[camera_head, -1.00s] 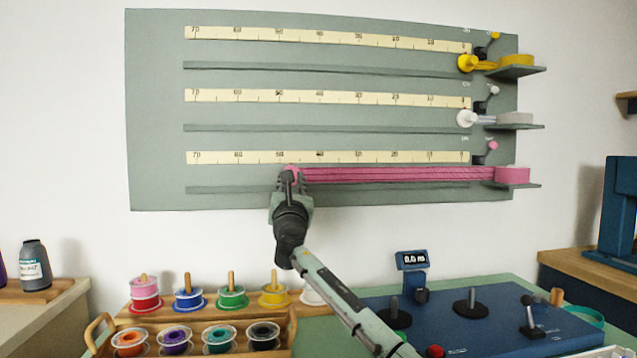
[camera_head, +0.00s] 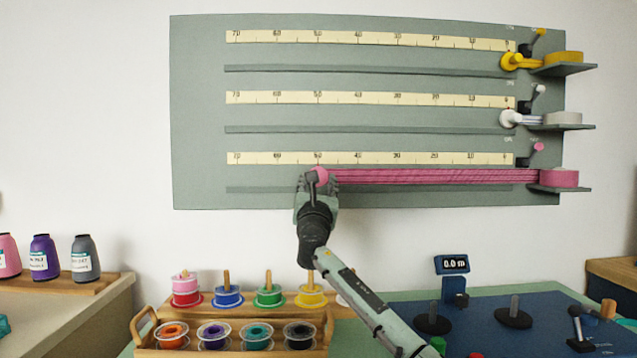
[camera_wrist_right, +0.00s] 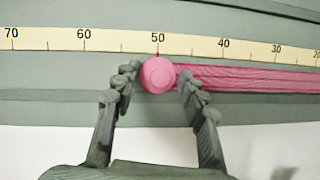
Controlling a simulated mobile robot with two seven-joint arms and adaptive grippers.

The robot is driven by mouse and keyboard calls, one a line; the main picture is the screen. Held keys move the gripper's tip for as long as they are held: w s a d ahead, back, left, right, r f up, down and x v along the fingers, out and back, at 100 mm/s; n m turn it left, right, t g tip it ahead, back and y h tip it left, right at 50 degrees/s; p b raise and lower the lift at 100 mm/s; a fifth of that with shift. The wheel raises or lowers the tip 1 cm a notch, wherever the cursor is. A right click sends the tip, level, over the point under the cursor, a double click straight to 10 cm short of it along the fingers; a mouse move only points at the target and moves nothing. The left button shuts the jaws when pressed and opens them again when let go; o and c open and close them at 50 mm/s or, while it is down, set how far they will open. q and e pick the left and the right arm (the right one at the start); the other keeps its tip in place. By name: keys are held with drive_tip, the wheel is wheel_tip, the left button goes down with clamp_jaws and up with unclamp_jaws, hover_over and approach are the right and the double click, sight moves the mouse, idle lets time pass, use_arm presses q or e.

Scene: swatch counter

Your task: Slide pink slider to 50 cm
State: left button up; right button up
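The pink slider (camera_head: 319,176) is a round knob on the lowest track of the grey wall board. A pink ribbon (camera_head: 430,176) runs from it to the pink roll (camera_head: 558,179) at the right. In the right wrist view the pink slider (camera_wrist_right: 158,74) sits directly below the 50 mark of the scale (camera_wrist_right: 190,44). My right gripper (camera_head: 318,182) is at the slider from below. In the wrist view the right gripper (camera_wrist_right: 160,80) has its fingers apart on either side of the knob, with a small gap at the right finger. My left gripper is not in view.
The yellow slider (camera_head: 511,61) and white slider (camera_head: 510,118) stand at the zero ends of the upper tracks. Below are a wooden spool rack (camera_head: 235,350) and a blue console with a display (camera_head: 452,264). The wall left of the board is clear.

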drive_tip(key=v, duration=1.2)
